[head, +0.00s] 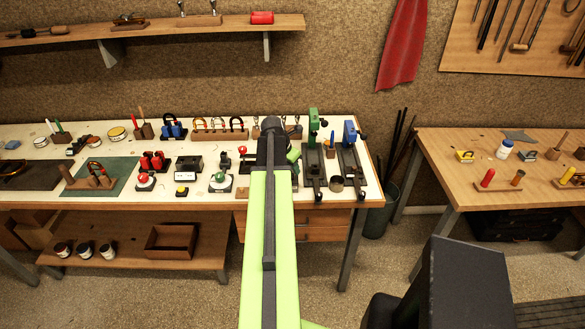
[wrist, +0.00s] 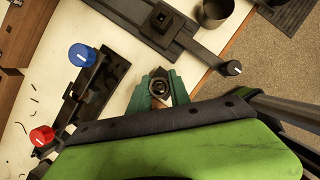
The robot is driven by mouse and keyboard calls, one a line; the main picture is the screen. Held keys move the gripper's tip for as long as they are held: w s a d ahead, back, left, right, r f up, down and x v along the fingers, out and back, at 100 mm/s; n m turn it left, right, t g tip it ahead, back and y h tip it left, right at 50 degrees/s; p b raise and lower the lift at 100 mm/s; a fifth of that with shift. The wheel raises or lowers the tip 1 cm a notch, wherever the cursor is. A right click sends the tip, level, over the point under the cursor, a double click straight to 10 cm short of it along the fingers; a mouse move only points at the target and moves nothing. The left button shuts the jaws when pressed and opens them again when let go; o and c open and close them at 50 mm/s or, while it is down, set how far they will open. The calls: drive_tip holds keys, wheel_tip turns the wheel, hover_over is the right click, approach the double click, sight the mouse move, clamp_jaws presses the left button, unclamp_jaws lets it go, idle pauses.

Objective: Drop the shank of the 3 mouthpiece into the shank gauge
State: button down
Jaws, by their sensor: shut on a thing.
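My gripper's green fingers (wrist: 160,98) are shut on a small dark round piece with an open ring-shaped top, likely the mouthpiece (wrist: 160,85). Its number cannot be read, and its lower end is hidden beneath it. I cannot tell for sure which thing is the shank gauge. A black block with a square socket (wrist: 161,18) stands on a dark rail (wrist: 195,48) beyond my fingertips, apart from them.
Green (head: 313,120) and blue (head: 349,132) clamp tops rise right of my arm.

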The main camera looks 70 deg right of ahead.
drive_tip(key=shift+f+b, duration=0.4)
drive_tip(key=shift+f, duration=0.1)
drive_tip(key=c, duration=1.1)
unclamp_jaws()
drive_tip(key=p+v, duration=1.6)
drive_tip(key=v, duration=0.1)
drive_tip(key=shift+w+a+r, duration=0.15)
drive_tip(key=shift+a, duration=0.05)
